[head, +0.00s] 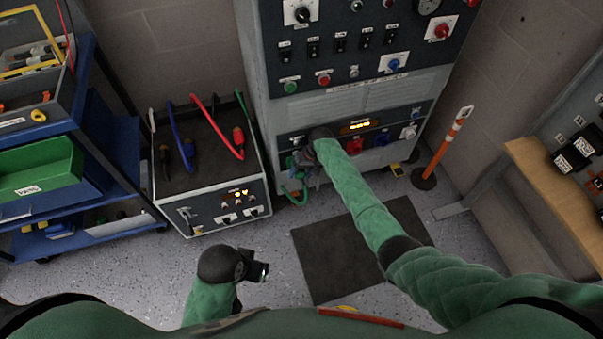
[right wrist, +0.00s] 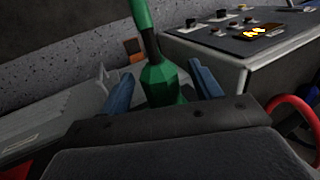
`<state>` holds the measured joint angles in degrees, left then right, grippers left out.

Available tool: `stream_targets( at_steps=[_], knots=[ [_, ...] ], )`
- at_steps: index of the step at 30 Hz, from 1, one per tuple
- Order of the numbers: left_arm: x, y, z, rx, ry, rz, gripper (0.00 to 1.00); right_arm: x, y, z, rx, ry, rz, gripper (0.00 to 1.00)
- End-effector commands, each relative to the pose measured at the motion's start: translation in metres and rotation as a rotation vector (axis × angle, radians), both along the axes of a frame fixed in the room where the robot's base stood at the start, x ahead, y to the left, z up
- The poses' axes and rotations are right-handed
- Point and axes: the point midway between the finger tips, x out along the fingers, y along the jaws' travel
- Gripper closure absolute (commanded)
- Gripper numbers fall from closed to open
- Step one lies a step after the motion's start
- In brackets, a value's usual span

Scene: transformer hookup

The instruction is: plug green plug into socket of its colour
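The green plug (right wrist: 165,80) sits between the two blue fingers of my right gripper (right wrist: 163,88) in the right wrist view, with its green cable running up from it. In the head view my right gripper (head: 306,168) is at the left end of the lower socket row of the grey cabinet. A loop of green cable (head: 292,196) hangs below it. The gripper and arm hide the plug's tip and most of the socket area there, so I cannot tell whether the plug is seated. My left gripper (head: 258,270) is low over the floor, its finger opening unclear.
Red (head: 354,146), blue (head: 383,138) and white (head: 409,132) sockets lie right of my right gripper. A grey box (head: 220,212) with several cables stands left of the cabinet. An orange post (head: 446,145) stands right. A dark mat (head: 320,262) lies on the floor.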

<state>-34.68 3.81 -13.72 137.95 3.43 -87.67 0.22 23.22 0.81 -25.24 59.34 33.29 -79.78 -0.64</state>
Motion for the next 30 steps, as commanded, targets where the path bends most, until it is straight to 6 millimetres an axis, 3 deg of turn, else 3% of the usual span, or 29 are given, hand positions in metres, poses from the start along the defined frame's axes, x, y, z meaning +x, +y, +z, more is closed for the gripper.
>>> stream_targets(
  at_steps=[3, 6, 23, 30],
  knots=[
    [0.000, -0.001, 0.000, -0.004, 0.000, 0.002, 0.64, 0.000, 0.000, 0.000, 0.000, 0.000, 0.000, 0.37],
    [0.001, -0.003, 0.001, -0.008, 0.000, 0.005, 0.64, -0.001, 0.000, -0.001, 0.000, 0.001, 0.000, 0.26],
    [0.005, -0.013, -0.004, -0.031, -0.026, -0.001, 0.64, 0.000, 0.000, 0.001, 0.000, 0.001, 0.000, 0.26],
    [0.000, -0.003, 0.003, -0.004, -0.003, -0.006, 0.64, 0.000, -0.003, 0.007, 0.000, 0.001, 0.000, 0.26]
  ],
)
